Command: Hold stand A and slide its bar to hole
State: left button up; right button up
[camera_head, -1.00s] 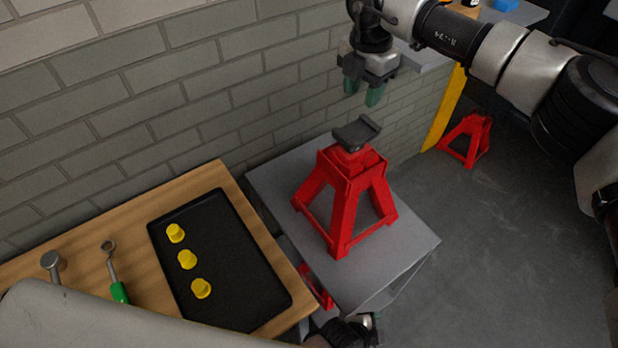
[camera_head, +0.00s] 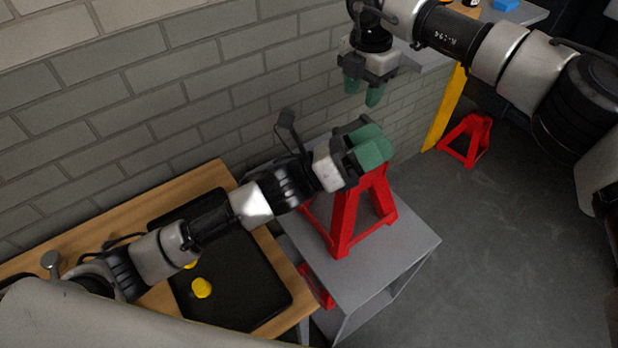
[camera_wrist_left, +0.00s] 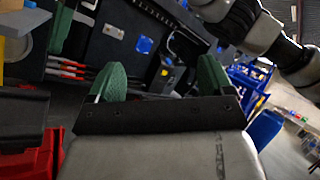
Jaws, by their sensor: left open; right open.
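A red jack stand (camera_head: 345,217) stands upright on a grey box-like table (camera_head: 385,265). Its saddle and upper part are hidden behind my left gripper in the head view. My left gripper (camera_head: 377,148) is open, with green fingertips, over the top of this stand; I cannot tell whether it touches. In the left wrist view, the open fingers (camera_wrist_left: 152,82) have nothing between them, and red stand parts (camera_wrist_left: 32,150) show at the lower left. My right gripper (camera_head: 364,95) is open and empty, above and behind the stand near the wall. No hole or stand label is readable.
A second red stand (camera_head: 467,139) is on the floor by a yellow post (camera_head: 446,108). A wooden bench (camera_head: 212,178) at left carries a black tray (camera_head: 262,290) with yellow caps (camera_head: 202,288). A brick wall (camera_head: 160,90) runs behind. Floor at right is clear.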

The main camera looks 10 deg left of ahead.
pick_arm(q)
notch_tip(320, 180, up, 2)
jog(key=s+a+m+g+h, duration=0.2)
jog(key=s+m+g, duration=0.15)
jog(key=m, duration=0.35)
jog(key=w+a+f+n+t+y, duration=0.1)
jog(key=w+a+f+t+y, duration=0.15)
jog(key=f, duration=0.45)
jog(key=w+a+f+n+t+y, duration=0.2)
jog(key=w+a+f+y, duration=0.15)
jog(key=f, duration=0.35)
jog(key=w+a+f+n+t+y, duration=0.1)
jog(key=w+a+f+t+y, duration=0.2)
jog(key=f, duration=0.4)
jog(key=shift+g+y, duration=0.5)
jog(key=shift+y, duration=0.2)
jog(key=x, duration=1)
jog(key=shift+d, duration=0.45)
